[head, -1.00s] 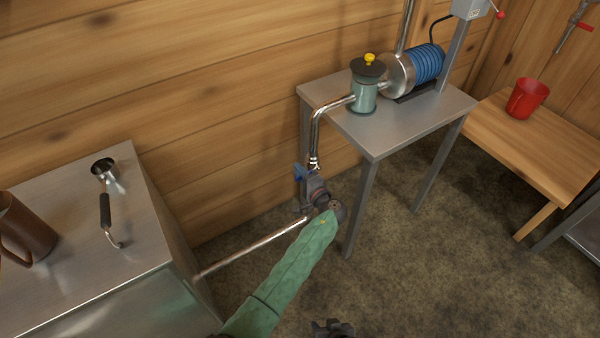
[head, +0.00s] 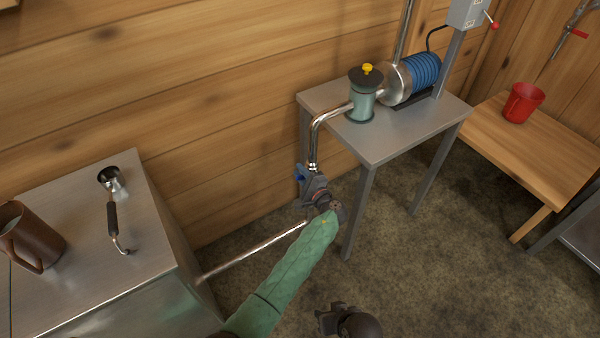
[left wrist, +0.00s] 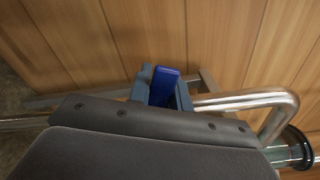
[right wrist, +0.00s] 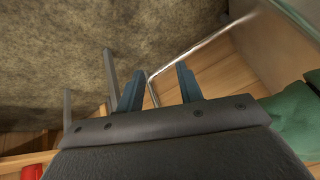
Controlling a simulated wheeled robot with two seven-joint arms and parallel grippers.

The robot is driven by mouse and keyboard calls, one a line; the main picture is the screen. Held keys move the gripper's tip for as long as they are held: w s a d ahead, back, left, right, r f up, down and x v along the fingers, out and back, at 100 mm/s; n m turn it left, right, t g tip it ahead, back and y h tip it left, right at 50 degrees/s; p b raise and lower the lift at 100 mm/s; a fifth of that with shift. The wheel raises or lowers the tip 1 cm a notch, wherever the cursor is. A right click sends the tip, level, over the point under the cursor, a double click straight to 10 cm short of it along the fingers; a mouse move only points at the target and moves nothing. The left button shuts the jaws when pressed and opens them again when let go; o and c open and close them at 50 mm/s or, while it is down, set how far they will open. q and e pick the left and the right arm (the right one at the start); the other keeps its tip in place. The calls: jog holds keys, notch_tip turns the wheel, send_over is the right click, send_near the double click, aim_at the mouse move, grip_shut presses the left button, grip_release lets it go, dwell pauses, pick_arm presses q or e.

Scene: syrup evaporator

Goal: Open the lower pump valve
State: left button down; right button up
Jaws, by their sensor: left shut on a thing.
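The lower pump valve's blue handle (head: 299,173) shows at the bend where the pipe comes down from the pump table and meets the low pipe. In the left wrist view the blue handle (left wrist: 163,86) stands between my two fingers. My left gripper (head: 307,180) is shut on it, and my wrist and fingers hide most of the valve body. My right gripper (head: 330,316) is low in the head view, apart from the valve. In the right wrist view its fingers (right wrist: 158,88) are spread with nothing held between them.
A steel table (head: 395,140) carries the blue pump motor (head: 425,68) and a teal canister (head: 362,98). A metal cabinet (head: 75,205) with a mug (head: 32,238) and ladle (head: 112,208) stands left. The low pipe (head: 255,250) runs between them. A red mug (head: 522,102) sits on a wooden bench (head: 535,150).

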pick_arm(q)
jog(key=m+p, duration=0.1)
jog(key=r+m, duration=0.1)
jog(key=shift+w+d+r+m+p, duration=0.2)
jog(key=shift+d+m+p, duration=0.1)
jog(key=shift+m+p, duration=0.1)
pick_arm(e)
notch_tip(320, 180, up, 9)
jog(key=s+g, duration=0.1)
jog(key=shift+s+d, duration=0.15)
jog(key=shift+d, duration=0.3)
jog(key=shift+r, duration=0.1)
pick_arm(q)
jog(key=c, duration=1.3)
grip_release()
jog(key=b+v, duration=0.1)
jog(key=v, duration=0.6)
jog(key=shift+s+d, duration=0.25)
jog(key=shift+s, duration=0.05)
pick_arm(e)
notch_tip(320, 180, down, 6)
jog(key=shift+w+a+t, duration=0.3)
jog(key=shift+w+a, duration=0.05)
jog(key=shift+w, duration=0.1)
jog(key=shift+r, duration=0.15)
